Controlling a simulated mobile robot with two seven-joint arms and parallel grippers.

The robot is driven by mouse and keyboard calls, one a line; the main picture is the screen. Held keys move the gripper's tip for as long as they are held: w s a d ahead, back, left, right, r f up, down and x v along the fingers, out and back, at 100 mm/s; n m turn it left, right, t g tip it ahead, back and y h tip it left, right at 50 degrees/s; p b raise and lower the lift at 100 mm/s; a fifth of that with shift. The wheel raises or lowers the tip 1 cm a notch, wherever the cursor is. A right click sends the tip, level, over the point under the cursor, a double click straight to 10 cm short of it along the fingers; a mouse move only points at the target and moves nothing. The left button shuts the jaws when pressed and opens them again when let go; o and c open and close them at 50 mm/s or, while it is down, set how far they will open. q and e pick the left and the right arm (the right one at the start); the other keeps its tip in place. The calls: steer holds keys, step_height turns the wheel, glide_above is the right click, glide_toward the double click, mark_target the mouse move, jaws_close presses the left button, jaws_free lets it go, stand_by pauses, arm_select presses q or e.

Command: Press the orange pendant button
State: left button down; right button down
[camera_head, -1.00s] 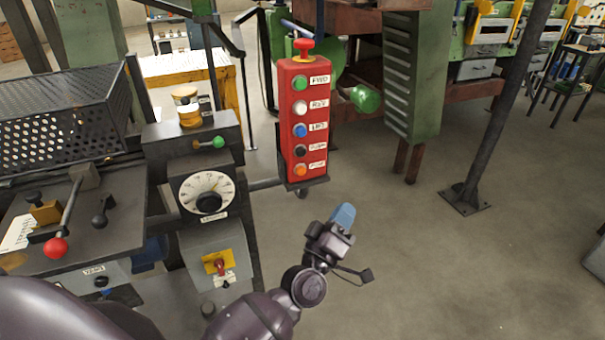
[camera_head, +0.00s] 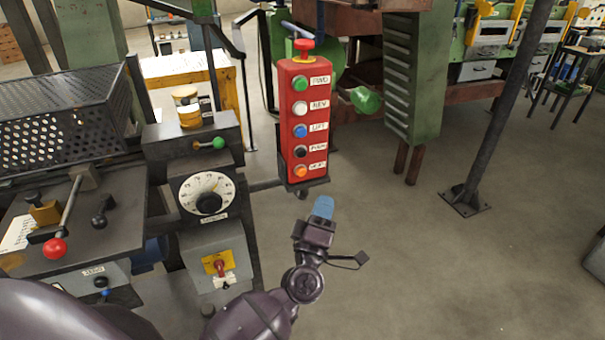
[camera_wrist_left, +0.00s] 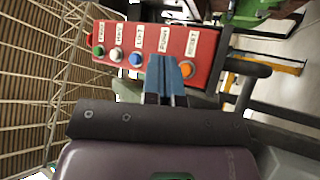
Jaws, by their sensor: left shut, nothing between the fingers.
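The red pendant box (camera_head: 306,115) stands upright in the head view, with a column of labelled buttons and a red mushroom knob on top. Its orange button (camera_head: 300,171) is the lowest, below a black button (camera_head: 299,151). The orange button also shows in the left wrist view (camera_wrist_left: 186,68), just right of the blue fingertips. My left gripper (camera_head: 323,207) is shut and empty, below and slightly right of the orange button in the head view. In the left wrist view its fingertips (camera_wrist_left: 170,68) overlap the box and hide the black button. Contact cannot be told. My right gripper is not in view.
A machine panel with a dial (camera_head: 208,194), a red-knobbed lever (camera_head: 54,248) and a yellow switch plate (camera_head: 216,262) stands left of the pendant. A dark post (camera_head: 496,110) stands to the right.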

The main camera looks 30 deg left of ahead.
mark_target(301, 171)
arm_select(q)
steer(key=w+a, duration=0.1)
steer(key=a, duration=0.1)
steer(key=w+a+b, duration=0.1)
steer(key=w+a, duration=0.2)
steer(key=a, duration=0.1)
steer(key=shift+w, duration=0.35)
stand_by(0.3)
stand_by(0.4)
stand_by(0.4)
